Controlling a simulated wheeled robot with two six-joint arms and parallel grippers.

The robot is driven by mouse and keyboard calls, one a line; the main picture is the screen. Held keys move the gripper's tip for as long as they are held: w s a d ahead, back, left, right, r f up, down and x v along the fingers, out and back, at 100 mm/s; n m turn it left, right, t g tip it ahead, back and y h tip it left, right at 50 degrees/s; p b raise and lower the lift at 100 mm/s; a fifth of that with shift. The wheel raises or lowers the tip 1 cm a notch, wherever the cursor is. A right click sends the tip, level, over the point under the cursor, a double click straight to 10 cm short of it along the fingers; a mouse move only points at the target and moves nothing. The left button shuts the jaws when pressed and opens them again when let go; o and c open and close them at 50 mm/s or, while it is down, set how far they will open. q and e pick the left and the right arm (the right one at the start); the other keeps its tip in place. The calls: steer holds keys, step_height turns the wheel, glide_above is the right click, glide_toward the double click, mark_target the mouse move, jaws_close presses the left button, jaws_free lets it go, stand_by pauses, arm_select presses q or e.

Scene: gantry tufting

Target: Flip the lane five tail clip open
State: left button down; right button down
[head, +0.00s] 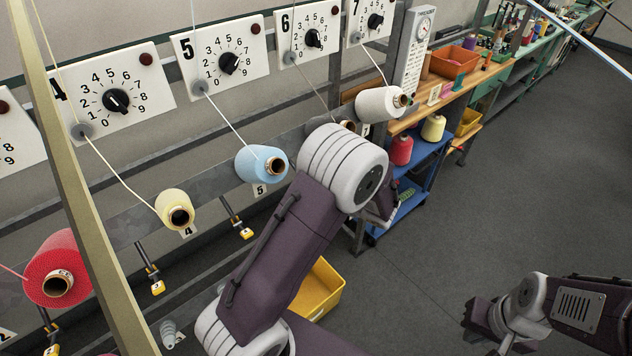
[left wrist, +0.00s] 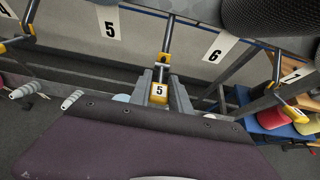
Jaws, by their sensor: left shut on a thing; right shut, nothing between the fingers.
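The lane five tail clip (left wrist: 159,91) is a dark rod with a yellow band and a yellow end marked 5, in the middle of the left wrist view. My left gripper (left wrist: 161,86) has its grey fingers on both sides of the yellow end and is shut on it. I cannot tell from this angle whether the clip is open. In the head view my left arm hides this clip and the left gripper. My right gripper (head: 505,344) is at the lower right of the head view, shut and empty, away from the rack.
The number 5 plate (left wrist: 108,22) is left of the clip, the number 6 plate (left wrist: 221,47) right. The lane four clip (head: 246,233) hangs left of my arm. A blue cone (head: 261,164) sits above. A yellow bin (head: 318,291) stands below. Floor at right is clear.

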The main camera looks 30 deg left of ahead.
arm_select(q)
steer(key=r+h+p, duration=0.1)
steer(key=p, duration=0.1)
steer(key=shift+a+r+g+h+p, duration=0.15)
steer(key=shift+g+h+p, duration=0.15)
steer(key=shift+g+p, duration=0.1)
steer(key=shift+w+g+h+p, duration=0.1)
steer(key=shift+g+h+p, duration=0.2)
steer(key=shift+h+p, duration=0.35)
arm_select(e)
steer(key=shift+r, duration=2.8)
arm_select(q)
steer(key=c, duration=1.2)
jaws_free()
steer(key=shift+a, duration=0.1)
steer(key=v, duration=0.9)
arm_select(e)
steer(key=shift+f, duration=0.4)
arm_select(q)
steer(key=shift+f, duration=0.2)
